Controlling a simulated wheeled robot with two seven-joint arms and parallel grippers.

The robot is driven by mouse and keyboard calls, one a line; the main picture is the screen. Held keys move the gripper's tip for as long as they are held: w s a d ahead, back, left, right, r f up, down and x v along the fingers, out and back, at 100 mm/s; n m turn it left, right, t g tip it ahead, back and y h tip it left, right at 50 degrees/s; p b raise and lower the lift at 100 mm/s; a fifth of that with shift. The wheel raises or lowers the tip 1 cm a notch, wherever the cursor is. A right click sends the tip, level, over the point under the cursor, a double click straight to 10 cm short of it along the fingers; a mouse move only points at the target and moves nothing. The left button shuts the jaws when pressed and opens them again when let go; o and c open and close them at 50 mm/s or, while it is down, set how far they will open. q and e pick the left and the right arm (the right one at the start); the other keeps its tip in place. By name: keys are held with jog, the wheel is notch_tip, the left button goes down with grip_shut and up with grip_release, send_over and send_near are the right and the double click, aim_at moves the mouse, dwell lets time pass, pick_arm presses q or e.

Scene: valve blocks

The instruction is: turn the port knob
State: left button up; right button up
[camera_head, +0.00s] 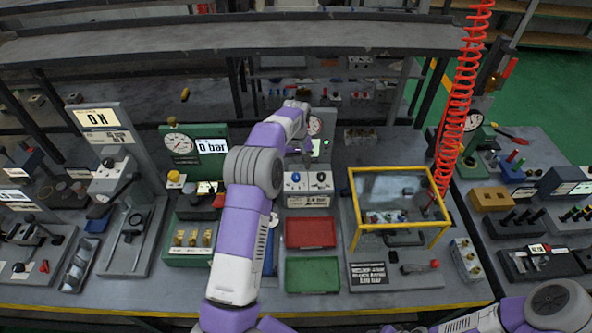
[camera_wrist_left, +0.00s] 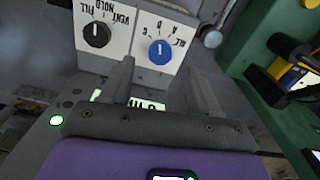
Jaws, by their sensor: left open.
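A box with a white sloped face (camera_head: 308,184) carries two knobs. The blue knob (camera_head: 295,177), with letters around it, appears to be the port knob. In the left wrist view, the blue knob (camera_wrist_left: 159,51) lies between the lines of my fingers, beyond their tips. The black knob (camera_wrist_left: 96,35), marked FILL, HOLD and VENT, is left of it there. My left gripper (camera_wrist_left: 161,70) is open and empty, apart from the knob as far as I can tell. In the head view, my left gripper (camera_head: 307,153) is just behind the box, partly hidden by my arm.
A red tray (camera_head: 310,232) and a green tray (camera_head: 312,274) lie in front of the box. A yellow-framed clear guard (camera_head: 399,208) stands to the right. A green gauge panel (camera_head: 193,147) is at the left, and a red coiled hose (camera_head: 463,95) hangs at the right.

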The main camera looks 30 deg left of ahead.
pick_arm(q)
jog(key=shift+r, duration=1.45)
